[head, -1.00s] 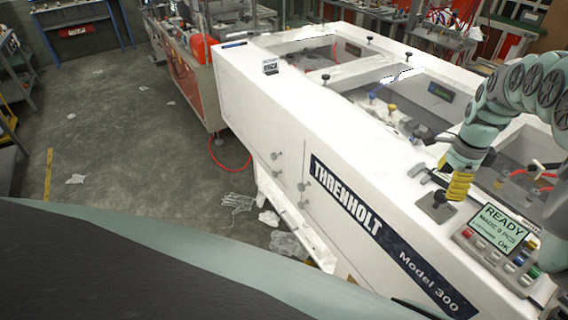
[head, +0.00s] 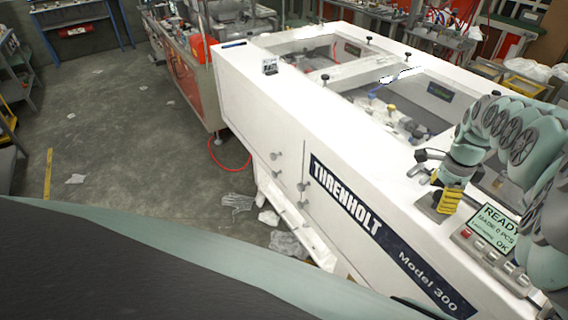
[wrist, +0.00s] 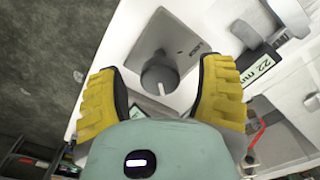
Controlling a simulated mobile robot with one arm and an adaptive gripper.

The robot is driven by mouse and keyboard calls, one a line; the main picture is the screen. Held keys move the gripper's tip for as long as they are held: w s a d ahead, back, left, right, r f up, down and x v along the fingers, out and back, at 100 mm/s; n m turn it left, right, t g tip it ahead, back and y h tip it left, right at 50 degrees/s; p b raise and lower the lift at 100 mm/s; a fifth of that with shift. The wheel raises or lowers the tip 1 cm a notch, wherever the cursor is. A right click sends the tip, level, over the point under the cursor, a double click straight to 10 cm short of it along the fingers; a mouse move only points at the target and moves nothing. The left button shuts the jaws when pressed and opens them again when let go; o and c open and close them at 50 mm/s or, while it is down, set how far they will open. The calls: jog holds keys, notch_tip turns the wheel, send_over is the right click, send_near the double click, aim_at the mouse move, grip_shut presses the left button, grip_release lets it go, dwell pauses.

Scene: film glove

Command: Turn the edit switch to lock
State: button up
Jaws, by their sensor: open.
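The switch (wrist: 160,74) is a round dark grey knob with a white pointer line, on a grey plate (wrist: 186,42) on the white machine top. In the wrist view the pointer line faces the picture's bottom, toward my palm. Small lettering at the plate's right side is too small to read surely. My gripper (wrist: 163,72) is open, its two yellow fingers on either side of the knob with gaps visible. In the head view my gripper (head: 447,200) is over the plate (head: 430,212) and hides the knob.
A control panel with a screen (head: 494,227) reading READY and OK, and coloured buttons, sits close to the right of my gripper. Open floor (head: 120,150) is at left.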

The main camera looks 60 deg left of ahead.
grip_shut()
dwell(0.5)
jog(key=shift+n, duration=0.3)
jog(key=n+b, duration=0.2)
jog(key=n, duration=0.2)
jog(key=shift+f, duration=0.1)
jog(key=n+b, duration=0.3)
jog(key=n, duration=0.1)
jog(key=shift+w+d+n, duration=0.1)
jog(key=shift+n, duration=0.3)
jog(key=n+b, duration=0.2)
jog(key=n, duration=0.2)
jog(key=shift+n, duration=0.3)
jog(key=shift+n+b, duration=0.9)
jog(key=shift+n, duration=1)
